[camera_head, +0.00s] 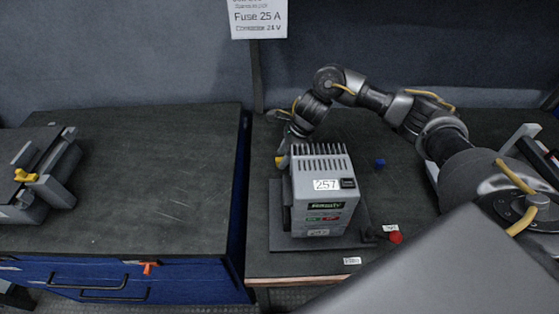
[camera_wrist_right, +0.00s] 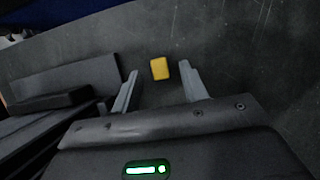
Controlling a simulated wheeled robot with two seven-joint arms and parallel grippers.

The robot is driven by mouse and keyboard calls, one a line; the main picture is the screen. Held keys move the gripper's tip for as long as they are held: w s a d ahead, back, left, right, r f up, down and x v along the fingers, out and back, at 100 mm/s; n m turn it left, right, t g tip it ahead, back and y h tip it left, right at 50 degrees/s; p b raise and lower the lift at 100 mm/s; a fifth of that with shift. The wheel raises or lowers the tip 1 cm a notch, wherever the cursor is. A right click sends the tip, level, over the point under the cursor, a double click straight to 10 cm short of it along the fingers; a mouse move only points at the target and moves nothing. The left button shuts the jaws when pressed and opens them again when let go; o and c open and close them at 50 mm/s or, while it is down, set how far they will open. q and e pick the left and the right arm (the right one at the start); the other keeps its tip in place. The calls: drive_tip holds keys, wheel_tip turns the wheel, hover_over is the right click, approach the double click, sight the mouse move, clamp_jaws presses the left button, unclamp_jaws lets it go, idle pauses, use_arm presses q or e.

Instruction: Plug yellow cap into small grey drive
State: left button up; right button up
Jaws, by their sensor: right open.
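The small grey drive (camera_head: 300,213), a finned box with a "257" label, stands upright on a dark base plate (camera_head: 280,243) on the right bench. My right gripper (camera_head: 284,150) is behind the drive's far left edge in the head view, pointing down and partly hidden. A small patch of yellow (camera_head: 281,161) shows at its tips. In the right wrist view the yellow cap (camera_wrist_right: 160,68), a small block, lies on the dark surface between the two spread fingers of my right gripper (camera_wrist_right: 158,82). The fingers are open and appear clear of the cap. My left gripper is not in view.
A blue cube (camera_head: 380,163) lies right of the drive. A red button (camera_head: 396,237) is near the base plate's right corner. A grey fixture with a yellow part (camera_head: 26,176) is on the left bench (camera_head: 150,170), whose middle is clear. A gap separates the benches.

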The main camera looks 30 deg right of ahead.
drive_tip(key=shift+x, duration=0.8)
drive_tip(key=shift+f, duration=0.1)
drive_tip(key=c, duration=0.4)
drive_tip(key=shift+c, duration=1.2)
clamp_jaws()
wheel_tip(320, 180, up, 9)
drive_tip(key=shift+f, duration=0.1)
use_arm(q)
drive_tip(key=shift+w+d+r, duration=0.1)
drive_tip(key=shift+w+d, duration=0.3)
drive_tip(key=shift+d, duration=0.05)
use_arm(e)
drive_tip(key=shift+r, duration=0.6)
drive_tip(key=shift+r, duration=0.1)
